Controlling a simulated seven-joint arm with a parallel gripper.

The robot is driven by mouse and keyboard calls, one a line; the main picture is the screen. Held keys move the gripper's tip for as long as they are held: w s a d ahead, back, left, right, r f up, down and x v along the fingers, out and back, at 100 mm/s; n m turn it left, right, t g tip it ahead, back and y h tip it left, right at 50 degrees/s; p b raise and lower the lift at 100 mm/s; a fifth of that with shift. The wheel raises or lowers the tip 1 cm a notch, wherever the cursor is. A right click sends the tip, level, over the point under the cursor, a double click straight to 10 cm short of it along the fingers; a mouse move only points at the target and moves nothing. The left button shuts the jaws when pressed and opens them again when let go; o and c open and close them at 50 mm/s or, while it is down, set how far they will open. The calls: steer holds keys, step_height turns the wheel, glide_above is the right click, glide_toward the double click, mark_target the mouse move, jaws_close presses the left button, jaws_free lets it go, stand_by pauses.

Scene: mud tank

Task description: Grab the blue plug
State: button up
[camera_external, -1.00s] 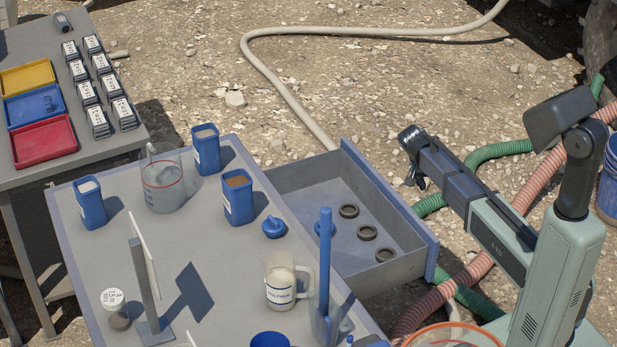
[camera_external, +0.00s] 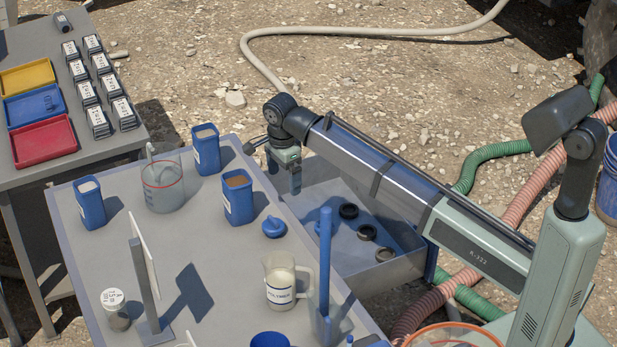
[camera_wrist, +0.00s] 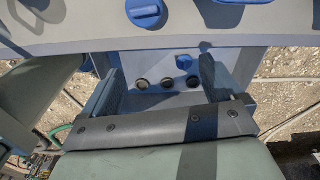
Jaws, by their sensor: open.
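A blue knobbed plug (camera_external: 274,227) lies on the grey table near the drawer side; a blue knobbed piece also shows at the top of the wrist view (camera_wrist: 146,12). A smaller blue plug-like piece (camera_wrist: 183,61) sits in the open drawer beside three dark rings, between my fingers as seen in the wrist view. In the external view that drawer piece is mostly hidden behind a blue upright post. My gripper (camera_external: 290,188) is open and empty, pointing down by the table edge at the drawer's far left part. It also shows in the wrist view (camera_wrist: 155,85).
The open drawer (camera_external: 390,277) has raised walls. On the table stand blue containers (camera_external: 239,200), a clear beaker (camera_external: 162,182), a labelled jug (camera_external: 281,285) and the blue upright post (camera_external: 325,255). A side table with trays (camera_external: 44,143) is at left.

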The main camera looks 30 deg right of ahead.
steer(key=s+a+r, duration=0.2)
steer(key=a, duration=0.2)
glide_above(273, 219)
steer(key=shift+m, duration=0.3)
steer(key=f, duration=0.7)
steer(key=shift+s+f, duration=0.2)
steer(key=shift+w+f, duration=0.2)
steer(key=shift+f, duration=2.95)
steer(key=c, duration=1.1)
